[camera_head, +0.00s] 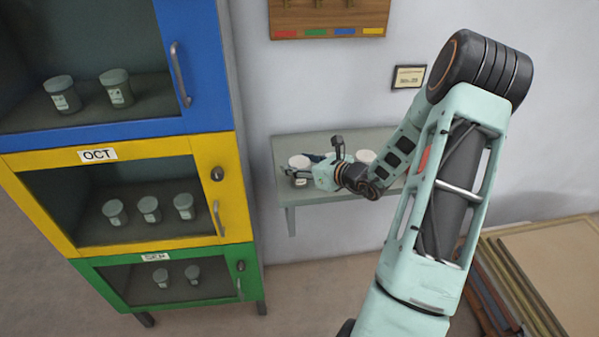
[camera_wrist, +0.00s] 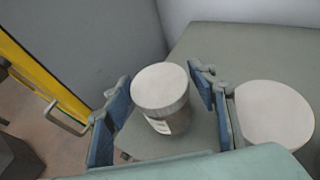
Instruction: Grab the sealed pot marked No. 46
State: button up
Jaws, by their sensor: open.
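A grey pot with a pale lid (camera_wrist: 160,88) and a small white label stands on the wall shelf, between the spread fingers of my gripper (camera_wrist: 160,80) in the wrist view. The fingers sit on either side of it, and I see no firm contact. In the head view its white lid (camera_head: 299,161) shows beside my gripper (camera_head: 304,170). A second white-lidded pot (camera_wrist: 274,114) stands just right of the right finger; it also shows in the head view (camera_head: 366,157), partly behind my arm. The label numbers are too small to read, so I cannot tell which is No. 46.
The grey-green shelf (camera_head: 300,143) is narrow, with the wall behind it. A blue, yellow and green cabinet (camera_head: 130,150) with protruding handles stands left, holding several pots. A colour-marked board (camera_head: 330,32) and a small frame (camera_head: 408,77) hang above. Flat panels (camera_head: 550,265) lean at lower right.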

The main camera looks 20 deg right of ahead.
jog(key=shift+c, duration=0.7)
jog(key=c, duration=0.9)
jog(key=shift+o, duration=0.2)
jog(key=shift+r, duration=0.1)
